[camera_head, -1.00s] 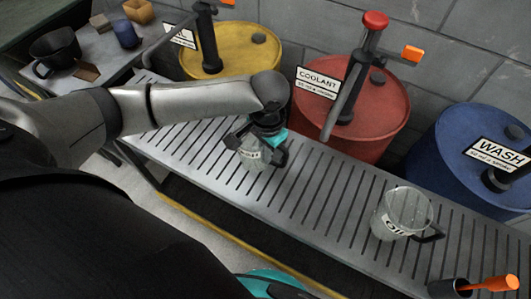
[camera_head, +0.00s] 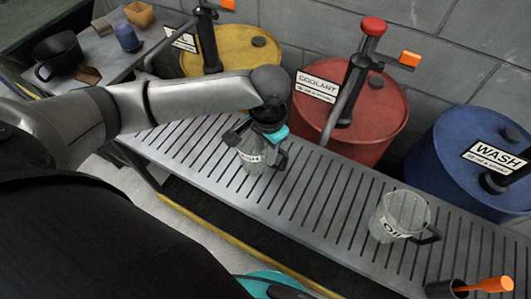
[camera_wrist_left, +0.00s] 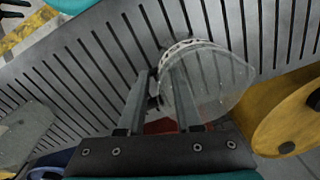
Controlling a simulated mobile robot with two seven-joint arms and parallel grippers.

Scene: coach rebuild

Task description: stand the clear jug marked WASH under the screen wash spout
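A clear jug (camera_head: 257,158) with a pale label and dark handle stands on the slatted bench in the head view. I cannot read its label. My left gripper (camera_head: 256,133) is over its top. In the left wrist view the jug (camera_wrist_left: 222,88) lies against the right finger. My left gripper (camera_wrist_left: 159,75) has a gap between its fingers, and the dark handle shows there. The blue drum (camera_head: 450,160) labelled WASH is at the right; its black pump base shows, but I cannot make out its spout. My right gripper is out of view.
A second clear jug, marked OIL (camera_head: 402,215), stands farther right on the slatted bench (camera_head: 310,200). The red COOLANT drum (camera_head: 385,110) and yellow drum (camera_head: 235,55) stand behind. A dark cylinder with an orange end (camera_head: 495,284) is at the lower right. Bare slats lie between the jugs.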

